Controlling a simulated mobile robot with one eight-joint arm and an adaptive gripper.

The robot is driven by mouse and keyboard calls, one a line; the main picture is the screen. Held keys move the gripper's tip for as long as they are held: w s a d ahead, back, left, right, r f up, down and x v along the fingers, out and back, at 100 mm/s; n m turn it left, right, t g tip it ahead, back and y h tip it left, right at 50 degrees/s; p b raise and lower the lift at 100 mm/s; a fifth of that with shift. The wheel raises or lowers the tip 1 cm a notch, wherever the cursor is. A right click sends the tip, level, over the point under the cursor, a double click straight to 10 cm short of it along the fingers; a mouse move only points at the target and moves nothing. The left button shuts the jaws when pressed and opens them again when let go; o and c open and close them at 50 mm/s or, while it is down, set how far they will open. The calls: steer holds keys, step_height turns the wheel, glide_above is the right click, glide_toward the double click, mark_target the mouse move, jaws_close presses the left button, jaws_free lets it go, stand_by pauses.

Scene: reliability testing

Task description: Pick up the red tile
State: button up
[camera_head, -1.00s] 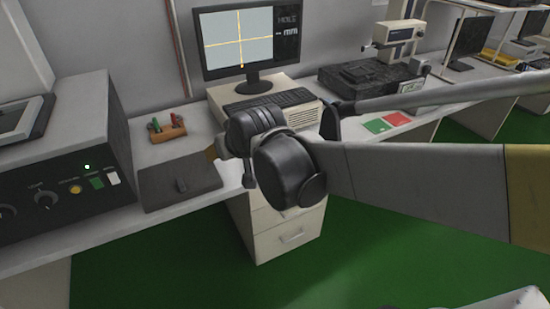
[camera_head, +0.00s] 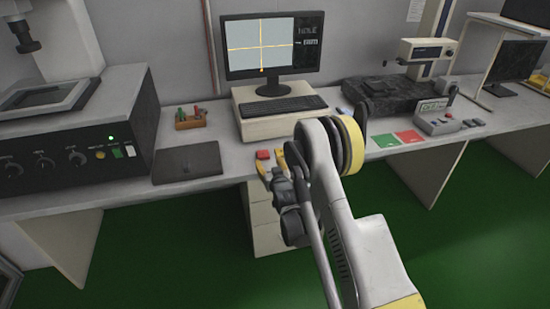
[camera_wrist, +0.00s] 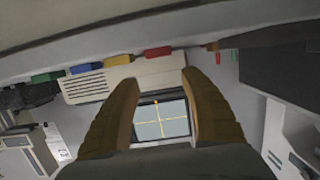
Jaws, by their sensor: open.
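The red tile (camera_head: 262,154) is a small red block on the worktop near its front edge, in front of the monitor stand. In the wrist view the red tile (camera_wrist: 158,52) is at one end of a row with a yellow block (camera_wrist: 117,59), a blue block (camera_wrist: 80,68) and a green block (camera_wrist: 47,77). My gripper (camera_head: 271,163) is open with yellow-brown fingers, close to the red tile at the worktop's edge. In the wrist view the tile lies beyond the fingertips (camera_wrist: 160,78), across the gap between them. The fingers look empty. My arm hides the other blocks in the head view.
The monitor stand (camera_head: 250,128) with a keyboard (camera_head: 283,106) is behind the tile. A dark pad (camera_head: 187,160) lies to the left, by a pen holder (camera_head: 190,120). Green (camera_head: 386,140) and red (camera_head: 409,136) cards lie to the right. Drawers (camera_head: 265,228) stand below.

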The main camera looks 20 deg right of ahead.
mark_target(263, 154)
steer(key=x, duration=0.3)
steer(key=f+b+x, duration=0.1)
steer(key=x, duration=0.2)
steer(key=shift+s, duration=0.15)
steer(key=x, duration=0.1)
steer(key=b+x, duration=0.1)
steer(key=x, duration=0.1)
steer(key=b+x, duration=0.1)
steer(key=shift+w+f, duration=0.25)
steer(key=shift+f, duration=0.1)
steer(key=shift+w+b, duration=0.15)
steer(key=shift+b, duration=0.15)
steer(key=shift+r, duration=0.15)
steer(key=c, duration=0.9)
